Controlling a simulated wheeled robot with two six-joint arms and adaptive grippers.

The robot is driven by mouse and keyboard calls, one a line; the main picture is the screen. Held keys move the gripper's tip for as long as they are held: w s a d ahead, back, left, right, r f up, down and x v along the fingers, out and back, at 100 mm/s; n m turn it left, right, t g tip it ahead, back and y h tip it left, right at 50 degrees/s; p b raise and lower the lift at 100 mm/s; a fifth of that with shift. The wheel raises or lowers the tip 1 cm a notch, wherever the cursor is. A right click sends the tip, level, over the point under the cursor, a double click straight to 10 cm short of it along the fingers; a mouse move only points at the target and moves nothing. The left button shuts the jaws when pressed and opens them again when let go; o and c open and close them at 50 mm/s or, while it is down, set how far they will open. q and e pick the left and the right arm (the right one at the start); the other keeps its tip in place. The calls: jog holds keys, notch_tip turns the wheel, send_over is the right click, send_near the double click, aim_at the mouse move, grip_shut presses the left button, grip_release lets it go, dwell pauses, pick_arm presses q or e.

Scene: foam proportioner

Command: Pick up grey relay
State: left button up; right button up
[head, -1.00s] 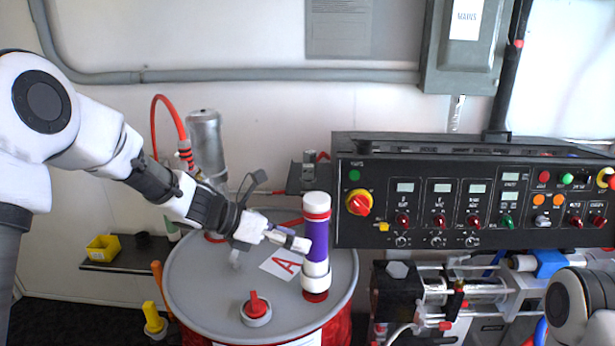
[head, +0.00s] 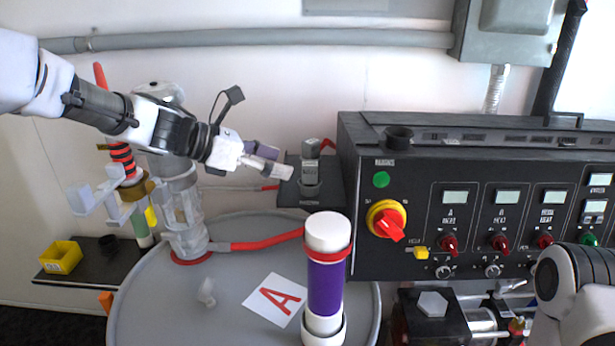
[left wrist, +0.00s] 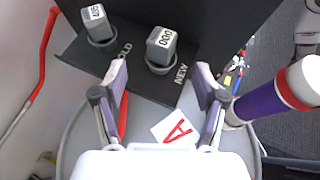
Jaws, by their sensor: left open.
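Two grey relays stand on a dark shelf (left wrist: 125,78) in the left wrist view. One relay (left wrist: 97,20) sits in the socket labelled OLD at the left. The other relay (left wrist: 162,42), marked with zeros, sits in the socket labelled NEW. In the head view, one grey relay (head: 311,150) shows on the shelf beside the control panel. My left gripper (head: 275,162) is just left of it, open and empty. In the left wrist view, its fingers (left wrist: 160,76) are spread below the NEW relay, not touching it. My right gripper is out of view.
A purple and white cylinder (head: 325,285) stands on the grey drum lid (head: 235,310), by a card marked A (head: 275,299). The control panel (head: 440,200) is to the right of the shelf. A clear vertical canister (head: 185,215) and a yellow bin (head: 61,256) are at the left.

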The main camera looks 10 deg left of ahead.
aim_at(310, 170)
pick_arm(q)
jog(key=shift+w+d+f, duration=0.1)
jog(key=shift+w+f, duration=0.1)
jog(key=d, duration=0.1)
jog(key=w+d+p, duration=0.1)
jog(key=d+f+p, duration=0.1)
jog(key=d, duration=0.1)
jog(key=shift+w, duration=0.3)
jog(key=x, duration=0.1)
jog(key=p+x, duration=0.1)
jog(key=x, duration=0.1)
jog(key=shift+w+a+f, duration=0.2)
jog(key=shift+f, duration=0.05)
jog(key=shift+s+r, duration=0.1)
jog(key=shift+s, duration=0.05)
jog(key=shift+c, duration=1.3)
jog(key=shift+s, duration=0.1)
jog(key=c, duration=0.6)
grip_shut()
